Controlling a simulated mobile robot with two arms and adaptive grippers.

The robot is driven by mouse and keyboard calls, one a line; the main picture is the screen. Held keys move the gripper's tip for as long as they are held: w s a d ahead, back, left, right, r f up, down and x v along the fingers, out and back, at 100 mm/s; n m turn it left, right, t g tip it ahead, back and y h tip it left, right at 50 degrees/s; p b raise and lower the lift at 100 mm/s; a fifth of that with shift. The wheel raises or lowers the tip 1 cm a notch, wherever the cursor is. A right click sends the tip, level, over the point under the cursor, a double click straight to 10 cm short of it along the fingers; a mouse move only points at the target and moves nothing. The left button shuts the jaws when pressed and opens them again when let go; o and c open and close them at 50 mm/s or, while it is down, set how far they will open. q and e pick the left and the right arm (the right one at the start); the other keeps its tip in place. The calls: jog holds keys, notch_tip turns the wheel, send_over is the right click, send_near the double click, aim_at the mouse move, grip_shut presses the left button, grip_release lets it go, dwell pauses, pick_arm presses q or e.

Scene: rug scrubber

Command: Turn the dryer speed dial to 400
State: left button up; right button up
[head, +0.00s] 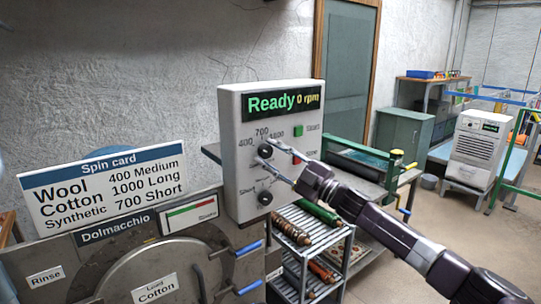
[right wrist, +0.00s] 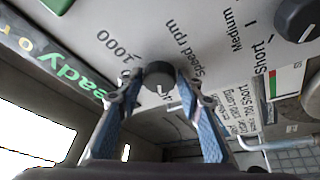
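The grey control panel (head: 232,180) carries a green display (head: 283,102) reading "Ready 0 rpm". The black round speed dial (head: 265,150) sits below it, with labels 400, 700 and 1000 around its upper side. The dial also shows in the right wrist view (right wrist: 159,73); its white mark points down in that picture, and the label beside it cannot be read. My right gripper (right wrist: 159,82) has its fingertips on either side of the dial, seemingly with small gaps; contact is unclear. It also shows in the head view (head: 272,158). My left gripper is not in view.
A second black dial (head: 265,197) sits below the speed dial. A green button (head: 299,130) and a red button (head: 297,159) are on the panel's right side. The spin card (head: 105,182) stands left of the panel. A rack with rollers (head: 318,225) stands at the right.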

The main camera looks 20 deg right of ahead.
jog(key=shift+o, duration=1.3)
jog(key=v, duration=1.2)
